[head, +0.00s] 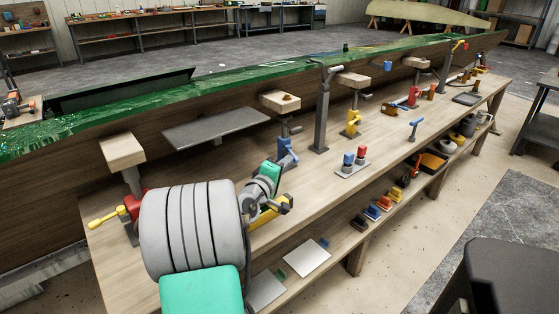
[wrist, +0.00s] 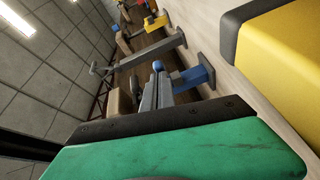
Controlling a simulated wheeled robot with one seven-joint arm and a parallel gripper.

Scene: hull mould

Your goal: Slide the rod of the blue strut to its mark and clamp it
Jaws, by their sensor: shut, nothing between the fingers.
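The blue strut (head: 287,150) stands on the bench, right of centre in the head view. Its grey rod (head: 283,127) rises toward a wooden pad (head: 280,99) near the green hull edge. In the wrist view its blue base (wrist: 200,77) and grey upper part lie sideways in the middle. The rod's mark is too small to make out, and I cannot tell whether the clamp is tight. My gripper (head: 287,204) is shut and empty, nearer the camera than the strut and apart from it. Its fingertips are hard to make out.
A red strut (head: 133,203) with a yellow handle stands at the left, and a yellow strut (head: 353,122) at the right. A grey post (head: 322,115) rises just beyond the blue strut. A tray (head: 351,167) with red and blue pieces lies on the bench to the right.

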